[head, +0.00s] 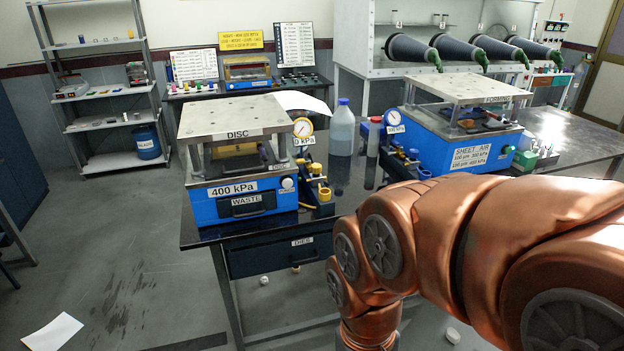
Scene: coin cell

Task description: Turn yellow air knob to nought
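A yellow-rimmed air gauge (303,128) stands at the right rear of the blue DISC press (197,207), with a kPa label under it, partly hidden. Below the gauge, a dark valve block (319,209) with yellow knob-like parts (325,194) sits on the bench beside the press. Which part is the air knob and how it is turned are too small to tell. The gauge's needle cannot be read. The press front carries a 400 kPa label (233,189). My copper arm crosses the lower right, in front of the bench. My gripper is not in view.
The dark bench (253,231) has a DIES drawer below. A clear blue-capped bottle (343,130) stands behind the valve block. A blue SHEET AIR press (452,150) with a blue gauge stands to the right. Paper (53,333) lies on the floor; the left floor is mostly clear.

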